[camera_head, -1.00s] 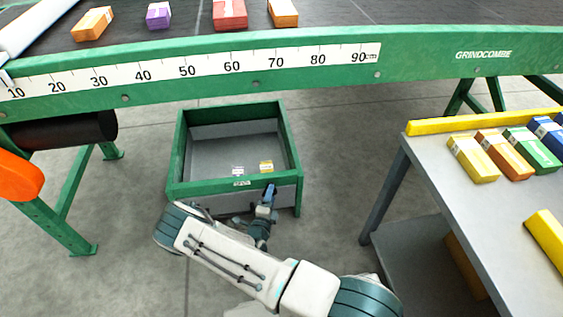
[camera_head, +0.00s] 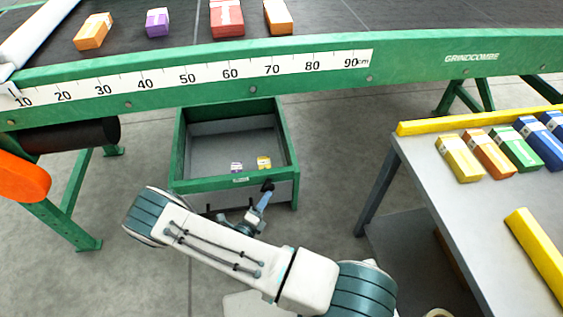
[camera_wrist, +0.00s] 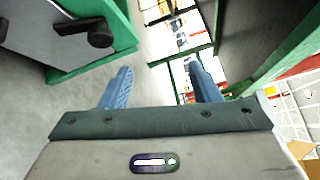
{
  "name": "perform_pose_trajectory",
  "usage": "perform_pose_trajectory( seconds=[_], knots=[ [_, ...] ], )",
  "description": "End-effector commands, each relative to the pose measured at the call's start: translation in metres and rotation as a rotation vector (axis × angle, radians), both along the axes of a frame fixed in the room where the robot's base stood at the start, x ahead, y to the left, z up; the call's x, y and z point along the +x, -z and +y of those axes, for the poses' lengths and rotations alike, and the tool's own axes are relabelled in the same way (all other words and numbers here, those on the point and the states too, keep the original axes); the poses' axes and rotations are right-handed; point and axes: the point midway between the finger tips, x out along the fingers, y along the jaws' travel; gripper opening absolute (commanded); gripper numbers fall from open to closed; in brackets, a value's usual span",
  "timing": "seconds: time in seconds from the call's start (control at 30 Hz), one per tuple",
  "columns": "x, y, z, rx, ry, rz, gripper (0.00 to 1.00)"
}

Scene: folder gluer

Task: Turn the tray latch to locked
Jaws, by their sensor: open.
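The green-framed tray (camera_head: 180,160) with grey walls stands on the floor under the conveyor. Its black latch (camera_head: 267,185) is on the right part of the front panel, near the top edge. In the wrist view the latch (camera_wrist: 95,32) is a black bar with a round end, on the grey panel at the upper left. My gripper (camera_head: 259,203) is in front of that panel, close to the latch. In the wrist view my gripper (camera_wrist: 160,84) has its blue fingers apart with nothing between them. The latch lies left of both fingers, not between them.
The conveyor's green rail (camera_head: 420,68) with its ruler runs above the tray, with boxes on the belt. A grey table (camera_head: 440,215) with coloured boxes and yellow bars stands at the right. Two small labelled items lie in the tray. Floor is clear between tray and table.

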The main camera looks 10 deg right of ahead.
Motion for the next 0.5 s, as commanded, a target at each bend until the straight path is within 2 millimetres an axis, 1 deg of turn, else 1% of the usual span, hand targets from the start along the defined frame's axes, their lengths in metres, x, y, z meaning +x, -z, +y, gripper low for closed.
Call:
perform_pose_trajectory(
  seconds=[0.03, 0.5],
  knots=[
    [0.001, -0.015, -0.003, 0.031, 0.033, -0.021, 0.57],
    [-0.002, -0.105, -0.027, 0.292, 0.323, -0.208, 0.57]
  ],
)
